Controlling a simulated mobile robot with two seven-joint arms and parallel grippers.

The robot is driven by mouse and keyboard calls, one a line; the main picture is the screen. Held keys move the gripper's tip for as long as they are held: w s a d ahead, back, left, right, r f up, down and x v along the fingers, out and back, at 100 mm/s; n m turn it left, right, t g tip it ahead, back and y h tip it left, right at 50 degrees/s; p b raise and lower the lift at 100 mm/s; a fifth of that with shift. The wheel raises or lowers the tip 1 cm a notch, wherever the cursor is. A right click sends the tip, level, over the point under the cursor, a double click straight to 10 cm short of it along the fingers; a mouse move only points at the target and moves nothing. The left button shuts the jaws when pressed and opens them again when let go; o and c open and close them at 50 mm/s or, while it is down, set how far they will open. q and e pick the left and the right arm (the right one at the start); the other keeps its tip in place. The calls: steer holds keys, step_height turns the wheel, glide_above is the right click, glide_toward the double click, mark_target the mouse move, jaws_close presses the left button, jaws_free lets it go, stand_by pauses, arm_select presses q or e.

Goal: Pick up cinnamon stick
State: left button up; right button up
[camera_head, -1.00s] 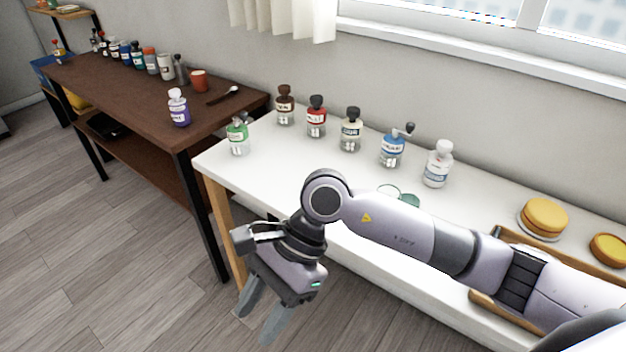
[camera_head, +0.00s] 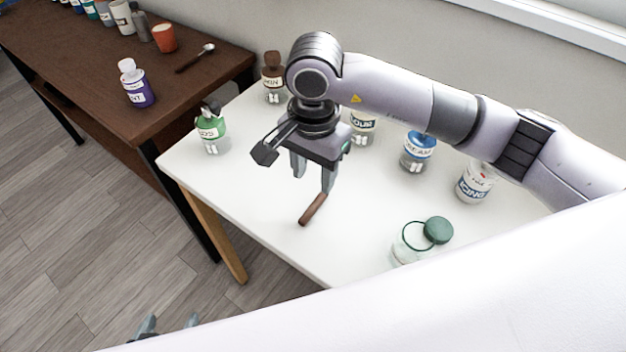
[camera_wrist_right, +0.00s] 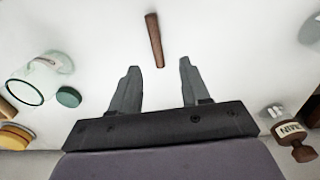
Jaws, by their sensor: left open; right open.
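The cinnamon stick (camera_head: 312,209), a thin brown rod, lies on the white table (camera_head: 260,225) near its front edge. My right gripper (camera_head: 313,182) is over the table just behind the stick, pointing down, open and empty. In the right wrist view the stick (camera_wrist_right: 154,40) lies beyond the fingertips of my right gripper (camera_wrist_right: 158,68), roughly lined up with the gap between them. It is not between the fingers. My left gripper (camera_head: 168,324) shows only its fingertips at the bottom edge, open, low over the floor and away from the table.
A glass jar (camera_head: 408,246) stands right of the stick with a green lid (camera_head: 438,230) beside it. A brown table (camera_head: 190,100) adjoins at left. White tabletop around the stick is clear.

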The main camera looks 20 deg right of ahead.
mark_target(318, 200)
steer(key=shift+w+d+f, duration=0.1)
steer(key=shift+w, duration=0.05)
steer(key=shift+f, duration=0.25)
steer(key=shift+f+p, duration=0.3)
steer(key=shift+f, duration=0.45)
steer(key=f, duration=0.3)
steer(key=f+p, duration=0.1)
steer(key=shift+s+d+f, duration=0.2)
steer(key=shift+d+f, duration=0.1)
steer(key=shift+f, duration=0.1)
jaws_close()
